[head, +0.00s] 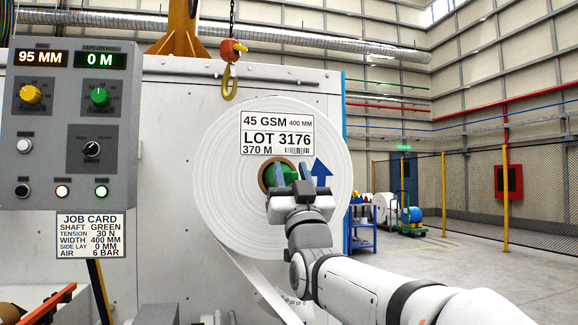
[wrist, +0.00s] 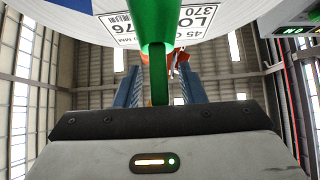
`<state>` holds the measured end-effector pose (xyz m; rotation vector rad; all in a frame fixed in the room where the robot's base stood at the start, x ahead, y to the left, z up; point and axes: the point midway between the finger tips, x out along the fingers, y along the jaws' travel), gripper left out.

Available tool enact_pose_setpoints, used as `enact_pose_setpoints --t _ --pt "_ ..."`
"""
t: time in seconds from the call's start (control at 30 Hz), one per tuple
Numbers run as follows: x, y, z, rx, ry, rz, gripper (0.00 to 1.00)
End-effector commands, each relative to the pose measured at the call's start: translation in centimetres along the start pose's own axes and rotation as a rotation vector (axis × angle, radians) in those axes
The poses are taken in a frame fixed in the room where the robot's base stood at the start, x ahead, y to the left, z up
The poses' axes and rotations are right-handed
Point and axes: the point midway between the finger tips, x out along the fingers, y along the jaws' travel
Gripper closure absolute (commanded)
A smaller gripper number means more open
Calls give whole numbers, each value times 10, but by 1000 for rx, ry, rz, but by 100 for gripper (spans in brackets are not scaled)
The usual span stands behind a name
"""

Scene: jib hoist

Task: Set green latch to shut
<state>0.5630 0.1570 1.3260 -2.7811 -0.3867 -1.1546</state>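A green part (head: 290,173), the only green piece by the roll core, shows in the core of the white paper roll (head: 222,175). In the wrist view it is a thick green bar (wrist: 156,22) with a narrower green tab hanging below it. I cannot tell from these frames which way the latch is set. My gripper (head: 291,170) is in front of the core. Its two blue fingers stand apart on either side of the green tab, with a gap on each side in the wrist view (wrist: 160,72). The fingers hide part of the core in the head view.
A control panel (head: 70,120) with knobs and displays is at the left, with a job card (head: 90,234) below. A hoist hook (head: 230,85) hangs above the roll. A blue cart (head: 361,230) stands behind at the right.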

Motion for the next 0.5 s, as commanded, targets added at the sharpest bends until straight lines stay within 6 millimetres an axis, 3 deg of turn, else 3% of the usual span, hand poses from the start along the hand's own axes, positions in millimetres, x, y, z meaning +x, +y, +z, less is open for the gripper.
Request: enact_pose_setpoints --t 0.17,0.43,0.5 --pt "16 0 0 0 -1 0 64" --pt "17 0 0 1 -2 -1 64" --pt "17 -1 0 1 -2 -1 68"
